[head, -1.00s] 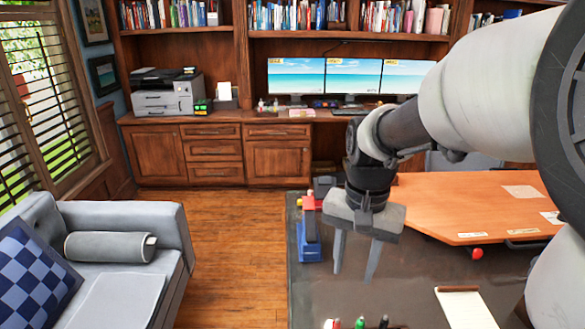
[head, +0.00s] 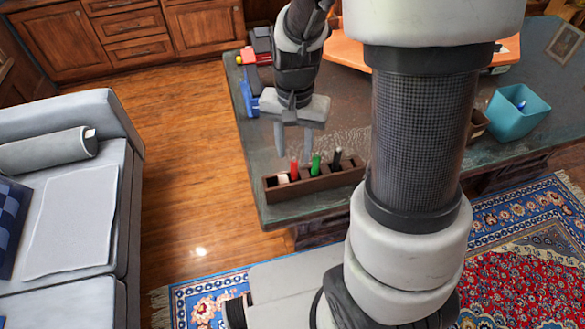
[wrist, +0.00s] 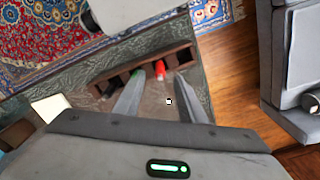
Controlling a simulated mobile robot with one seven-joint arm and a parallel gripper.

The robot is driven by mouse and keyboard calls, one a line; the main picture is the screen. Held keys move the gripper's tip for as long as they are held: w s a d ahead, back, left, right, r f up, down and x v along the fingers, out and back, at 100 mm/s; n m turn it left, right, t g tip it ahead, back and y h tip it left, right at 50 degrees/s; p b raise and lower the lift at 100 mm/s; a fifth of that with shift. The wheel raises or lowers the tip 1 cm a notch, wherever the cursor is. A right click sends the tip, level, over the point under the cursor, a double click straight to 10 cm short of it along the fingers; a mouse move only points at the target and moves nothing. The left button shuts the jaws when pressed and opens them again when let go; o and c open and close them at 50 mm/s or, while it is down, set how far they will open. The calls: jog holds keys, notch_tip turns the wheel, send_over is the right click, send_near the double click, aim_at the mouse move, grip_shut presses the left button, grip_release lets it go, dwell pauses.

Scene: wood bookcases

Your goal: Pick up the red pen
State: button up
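The red pen (head: 294,170) stands upright in a dark brown wooden pen holder (head: 340,181) near the front edge of the dark desk. A green pen (head: 316,164) and a black pen (head: 337,158) stand to its right in the same holder. My gripper (head: 293,146) is open and empty, pointing down, with its fingertips just above and behind the red pen in the head view. In the wrist view, the red pen (wrist: 160,70) shows ahead, between the two finger directions, with the green pen (wrist: 138,76) close to the left finger.
A teal bin (head: 518,112) stands on the right. A grey sofa (head: 95,220) is at left, with open wood floor between it and the desk.

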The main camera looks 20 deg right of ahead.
aim_at(294, 158)
notch_tip(294, 158, down, 4)
jog(key=shift+r+b, duration=0.1)
jog(key=shift+b, duration=0.2)
grip_shut()
